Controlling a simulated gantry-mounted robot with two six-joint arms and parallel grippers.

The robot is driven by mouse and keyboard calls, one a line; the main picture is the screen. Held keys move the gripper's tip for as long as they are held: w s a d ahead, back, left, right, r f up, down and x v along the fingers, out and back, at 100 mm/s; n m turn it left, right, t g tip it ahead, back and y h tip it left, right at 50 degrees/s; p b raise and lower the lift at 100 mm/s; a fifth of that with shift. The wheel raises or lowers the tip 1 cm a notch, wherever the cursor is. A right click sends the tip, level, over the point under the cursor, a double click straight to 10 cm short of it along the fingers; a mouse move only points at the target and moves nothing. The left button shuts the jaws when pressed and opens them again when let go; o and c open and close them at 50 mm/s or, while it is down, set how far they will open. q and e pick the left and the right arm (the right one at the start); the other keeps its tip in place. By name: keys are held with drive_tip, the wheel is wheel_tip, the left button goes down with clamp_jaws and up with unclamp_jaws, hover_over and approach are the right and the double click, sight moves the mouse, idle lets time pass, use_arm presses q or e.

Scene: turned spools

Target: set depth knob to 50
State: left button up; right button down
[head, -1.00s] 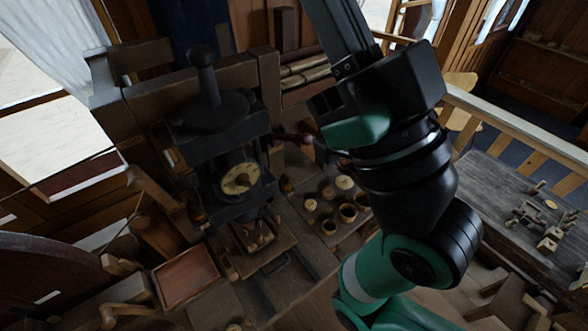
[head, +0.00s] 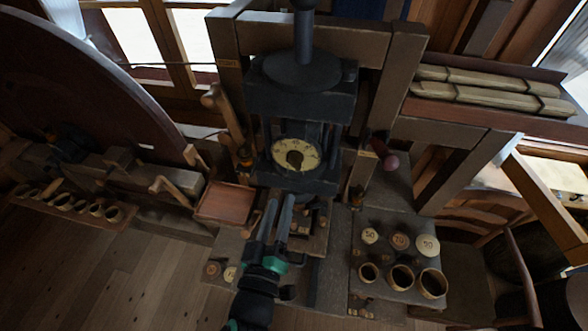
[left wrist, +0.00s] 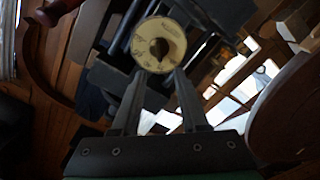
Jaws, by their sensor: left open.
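The depth knob is a dark knob (head: 295,159) at the middle of a round cream dial (head: 296,147) on the front of the black press. The dial's marks are too small to read. My left gripper (head: 281,199) comes up from below, with its two fingers parted and nothing between them. Its tips are just below the dial in the head view. In the left wrist view the dial (left wrist: 172,32) and its dark knob (left wrist: 160,48) are ahead of the gap between the open fingers (left wrist: 158,76). I cannot tell whether the fingertips touch the dial. My right gripper is out of view.
The black press (head: 300,95) stands in a wooden frame. A shallow reddish tray (head: 226,203) is to its left. A red-knobbed handle (head: 390,162) sticks out to its right. Wooden cups and numbered discs (head: 400,241) stand at the right. A large dark wheel (head: 90,85) is at the left.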

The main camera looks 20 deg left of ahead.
sight(291, 164)
use_arm(q)
drive_tip(key=p+x, duration=0.1)
drive_tip(key=x, duration=0.9)
drive_tip(key=shift+p, duration=0.3)
clamp_jaws()
